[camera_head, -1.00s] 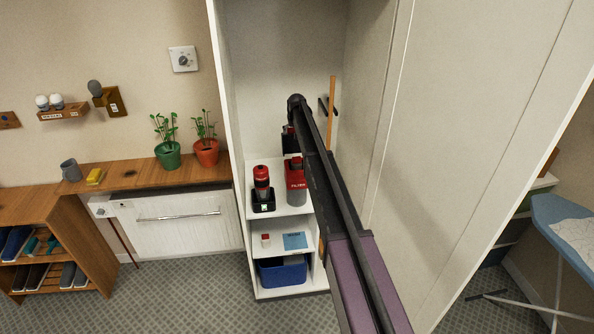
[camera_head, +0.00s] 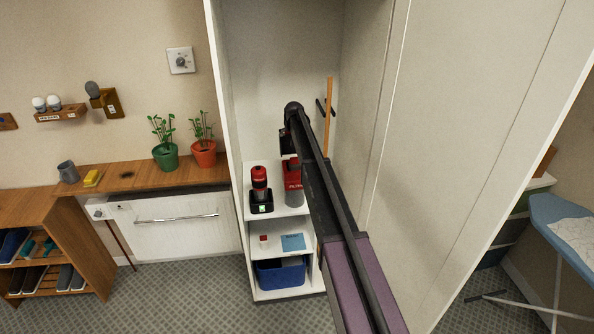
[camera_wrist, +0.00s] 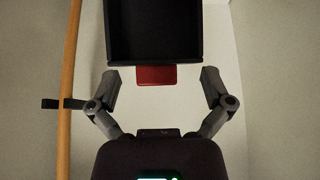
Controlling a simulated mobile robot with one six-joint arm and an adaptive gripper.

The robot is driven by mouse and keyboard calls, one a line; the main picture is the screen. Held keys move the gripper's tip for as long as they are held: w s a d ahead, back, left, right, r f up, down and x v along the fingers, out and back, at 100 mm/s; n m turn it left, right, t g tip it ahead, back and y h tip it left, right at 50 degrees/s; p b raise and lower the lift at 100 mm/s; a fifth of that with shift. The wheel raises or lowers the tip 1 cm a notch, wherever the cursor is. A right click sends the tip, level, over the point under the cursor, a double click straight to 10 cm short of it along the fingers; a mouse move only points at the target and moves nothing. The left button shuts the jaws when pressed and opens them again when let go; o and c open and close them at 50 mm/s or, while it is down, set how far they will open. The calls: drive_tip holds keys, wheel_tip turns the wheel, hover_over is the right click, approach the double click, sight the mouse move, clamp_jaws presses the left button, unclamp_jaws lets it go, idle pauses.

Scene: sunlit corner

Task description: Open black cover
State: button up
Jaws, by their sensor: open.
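In the wrist view, a black, box-like part with a raised rim (camera_wrist: 153,40) fills the top middle, and I cannot tell whether it is the black cover. A red tab (camera_wrist: 155,75) shows just below it. My gripper (camera_wrist: 161,76) is open, with its two grey fingers spread wide to either side of the tab. No contact with it is visible. In the head view, a red and grey device (camera_head: 294,180) stands on the cabinet shelf, partly hidden by my arm. My gripper there is mostly hidden behind the arm.
A red bottle-shaped item (camera_head: 260,180) stands in a black dock (camera_head: 262,206) on the same shelf. A wooden pole (camera_head: 328,115) stands at the right inside the white cabinet (camera_head: 221,100). A blue bin (camera_head: 280,273) sits on the bottom. Cabinet walls are close on both sides.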

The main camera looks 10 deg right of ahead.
drive_tip(key=shift+s+d+t+b, duration=0.65)
drive_tip(key=shift+s+d+t, duration=0.05)
drive_tip(key=shift+s, duration=0.2)
drive_tip(key=shift+f, duration=0.1)
drive_tip(key=shift+s+f+t+b, duration=0.2)
drive_tip(key=shift+s+t+b, duration=0.6)
drive_tip(key=shift+b, duration=0.35)
drive_tip(key=shift+s+f+t+b, duration=0.15)
drive_tip(key=shift+s+t+b, duration=0.55)
drive_tip(key=shift+s+b, duration=0.3)
